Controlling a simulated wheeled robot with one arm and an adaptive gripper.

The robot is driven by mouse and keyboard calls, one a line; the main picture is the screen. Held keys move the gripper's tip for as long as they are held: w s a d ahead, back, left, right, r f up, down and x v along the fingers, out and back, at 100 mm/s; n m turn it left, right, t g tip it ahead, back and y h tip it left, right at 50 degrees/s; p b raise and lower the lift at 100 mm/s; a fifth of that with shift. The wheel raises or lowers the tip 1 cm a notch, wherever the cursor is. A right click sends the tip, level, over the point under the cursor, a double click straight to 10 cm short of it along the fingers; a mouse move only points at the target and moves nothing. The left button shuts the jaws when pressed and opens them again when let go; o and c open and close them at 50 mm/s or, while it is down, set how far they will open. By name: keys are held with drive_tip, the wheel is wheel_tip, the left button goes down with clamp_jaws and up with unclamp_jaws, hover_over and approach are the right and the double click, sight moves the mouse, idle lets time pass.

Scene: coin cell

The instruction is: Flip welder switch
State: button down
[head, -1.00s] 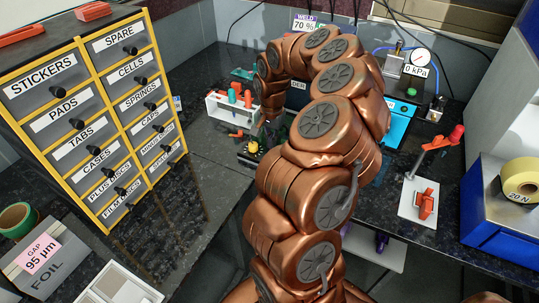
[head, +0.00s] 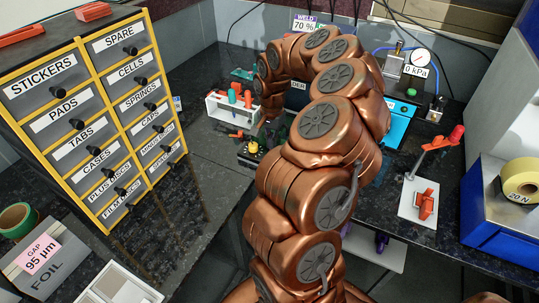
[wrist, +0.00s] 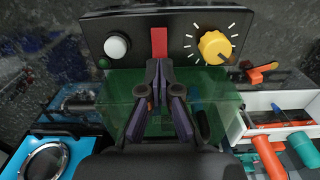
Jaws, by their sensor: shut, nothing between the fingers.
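The black control panel (wrist: 120,25) spans the top of the wrist view. On it are a red switch lever (wrist: 159,43) in the middle, a white round button (wrist: 117,47) to the left and a yellow knob (wrist: 214,46) to the right. My gripper (wrist: 160,68) is shut and empty, its tips right at the lower end of the red switch. I cannot tell whether they touch it. In the head view my arm hides the switch and the fingertips; the panel's yellow knob (head: 253,148) shows just left of the arm.
A translucent green block (wrist: 115,95) lies under the fingers. A white tool rack (wrist: 236,125) is close on the right in the wrist view. A blue device with a ring (wrist: 45,160) is at lower left. A labelled drawer cabinet (head: 90,110) stands left in the head view.

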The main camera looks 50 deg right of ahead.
drive_tip(key=shift+f+b, duration=1.15)
drive_tip(key=shift+f, duration=0.15)
idle(0.8)
drive_tip(key=shift+r, duration=3.55)
